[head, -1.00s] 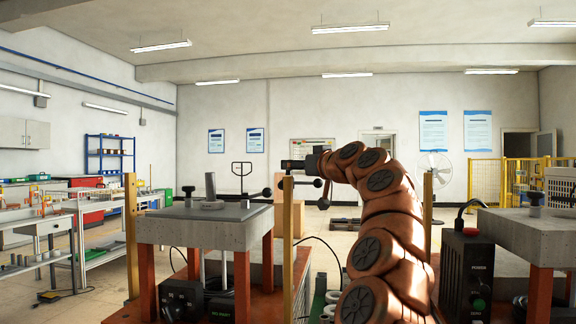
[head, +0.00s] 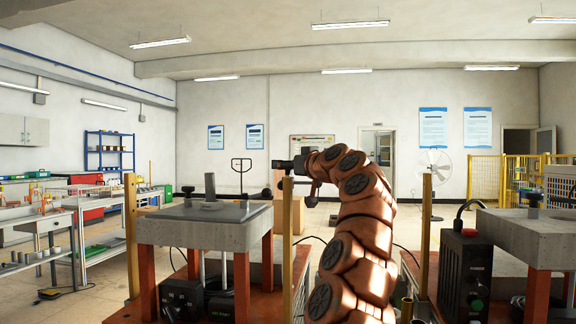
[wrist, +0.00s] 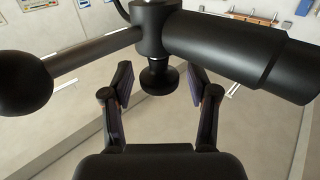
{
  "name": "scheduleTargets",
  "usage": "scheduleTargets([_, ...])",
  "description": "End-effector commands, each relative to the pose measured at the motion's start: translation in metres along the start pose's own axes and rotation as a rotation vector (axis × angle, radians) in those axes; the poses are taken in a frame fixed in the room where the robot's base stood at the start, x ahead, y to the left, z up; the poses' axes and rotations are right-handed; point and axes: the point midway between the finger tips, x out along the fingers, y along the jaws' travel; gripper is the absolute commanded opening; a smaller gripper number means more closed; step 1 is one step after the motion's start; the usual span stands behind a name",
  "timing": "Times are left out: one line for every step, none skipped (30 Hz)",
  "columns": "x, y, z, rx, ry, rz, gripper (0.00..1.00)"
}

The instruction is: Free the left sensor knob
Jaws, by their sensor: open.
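A short black knob (wrist: 160,80) sits below a dark hub in the wrist view. My gripper (wrist: 158,72) is open, with one finger on each side of the knob and a gap on both sides. A rod with a black ball end (wrist: 22,84) runs left from the hub. A thick black cylinder (wrist: 240,52) runs right from it. In the head view, the dark end of my arm (head: 300,163) is by the top of a yellow post (head: 287,225). The fingers and the knob cannot be made out there.
A grey slab table (head: 195,230) on red legs stands left of the post, with an upright metal cylinder (head: 210,190) on it. A black control box (head: 466,272) and another slab table (head: 530,240) stand at the right. Another yellow post (head: 426,230) stands right of my arm.

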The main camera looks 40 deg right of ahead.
Motion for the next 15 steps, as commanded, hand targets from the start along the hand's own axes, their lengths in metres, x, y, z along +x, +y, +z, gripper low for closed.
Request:
scheduleTargets([-0.0001, 0.0001, 0.0000, 0.000, 0.000, 0.000, 0.59])
scheduleTargets([-0.0002, 0.0001, -0.0001, 0.000, 0.000, 0.000, 0.59])
scheduleTargets([-0.0002, 0.0001, -0.0001, 0.000, 0.000, 0.000, 0.56])
scheduleTargets([-0.0002, 0.0001, 0.0000, 0.000, 0.000, 0.000, 0.53])
scheduleTargets([-0.0002, 0.0002, -0.0001, 0.000, 0.000, 0.000, 0.50])
scheduleTargets([-0.0003, 0.0002, -0.0001, 0.000, 0.000, 0.000, 0.46])
scheduleTargets([-0.0003, 0.0002, -0.0001, 0.000, 0.000, 0.000, 0.42])
scheduleTargets([-0.0003, 0.0002, -0.0001, 0.000, 0.000, 0.000, 0.39])
scheduleTargets([-0.0003, 0.0002, -0.0001, 0.000, 0.000, 0.001, 0.35])
scheduleTargets([-0.0004, 0.0002, -0.0002, 0.000, 0.000, 0.001, 0.32])
scheduleTargets([-0.0003, 0.0002, -0.0001, 0.000, 0.000, 0.000, 0.29])
scheduleTargets([-0.0003, 0.0002, -0.0001, 0.000, 0.000, 0.000, 0.25])
scheduleTargets([-0.0003, 0.0002, -0.0001, 0.000, 0.000, 0.000, 0.22])
scheduleTargets([-0.0003, 0.0002, -0.0001, 0.000, 0.000, 0.000, 0.19])
scheduleTargets([-0.0003, 0.0001, -0.0001, 0.000, 0.000, 0.000, 0.14])
